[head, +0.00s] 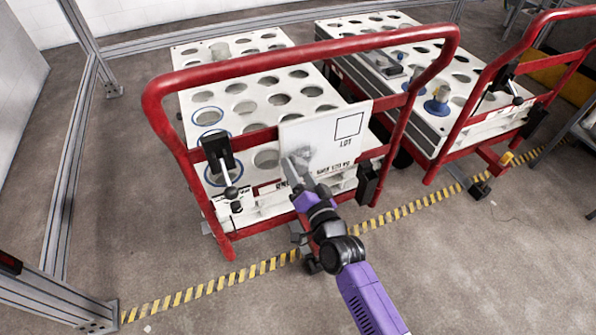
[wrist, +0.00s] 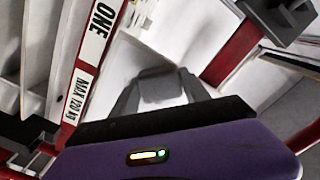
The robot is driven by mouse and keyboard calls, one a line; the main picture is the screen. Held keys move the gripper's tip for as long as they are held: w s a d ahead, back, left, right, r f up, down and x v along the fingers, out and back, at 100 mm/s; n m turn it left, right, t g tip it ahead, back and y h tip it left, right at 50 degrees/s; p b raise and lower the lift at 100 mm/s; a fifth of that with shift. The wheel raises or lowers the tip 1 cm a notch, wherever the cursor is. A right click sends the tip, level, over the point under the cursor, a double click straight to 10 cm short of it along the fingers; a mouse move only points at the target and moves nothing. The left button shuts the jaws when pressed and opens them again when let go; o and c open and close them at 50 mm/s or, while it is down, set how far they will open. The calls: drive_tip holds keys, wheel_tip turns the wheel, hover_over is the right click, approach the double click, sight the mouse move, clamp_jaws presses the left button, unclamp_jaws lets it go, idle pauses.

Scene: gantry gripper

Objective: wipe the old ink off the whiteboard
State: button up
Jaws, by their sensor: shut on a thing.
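The whiteboard (head: 326,132) is a white panel on the front of the red trolley, with a square outline and the upside-down letters "LOT". A grey smudge of old ink (head: 303,156) shows on its lower left part. My gripper (head: 294,168) is at the board's lower left, just beside the smudge. In the wrist view my gripper (wrist: 160,92) is shut on a grey block, probably an eraser (wrist: 160,88), between its fingers. I cannot tell whether the block touches the board.
The red trolley handle (head: 300,52) arches around the board. A black clamp (head: 219,158) hangs left of it. A second red trolley (head: 432,112) with a white holed top stands at right. Yellow-black tape (head: 205,292) crosses the floor, and the grey floor at left is clear.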

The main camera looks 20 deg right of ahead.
sight(309, 169)
drive_tip(key=shift+w, duration=0.6)
drive_tip(key=shift+d+b, duration=0.1)
drive_tip(key=shift+b, duration=0.2)
drive_tip(key=shift+d+f+b, duration=0.2)
drive_tip(key=shift+d+b, duration=0.4)
drive_tip(key=shift+b, duration=0.5)
drive_tip(key=shift+d+b, duration=0.55)
drive_tip(key=shift+b, duration=0.45)
drive_tip(key=shift+s+d+r+b, duration=0.1)
drive_tip(key=shift+d+r+b, duration=0.1)
drive_tip(key=shift+d+b, duration=0.1)
drive_tip(key=shift+d+f+b, duration=0.15)
drive_tip(key=shift+d+b, duration=0.45)
drive_tip(key=shift+b, duration=0.4)
drive_tip(key=shift+d+r+b, duration=0.2)
drive_tip(key=shift+d+b, duration=0.75)
drive_tip(key=shift+b, duration=0.05)
drive_tip(key=shift+d+f+b, duration=0.15)
drive_tip(key=shift+d+b, duration=0.7)
drive_tip(key=shift+b, duration=0.1)
drive_tip(key=shift+d+r+b, duration=0.2)
drive_tip(key=shift+d+b, duration=0.2)
drive_tip(key=shift+d, duration=0.2)
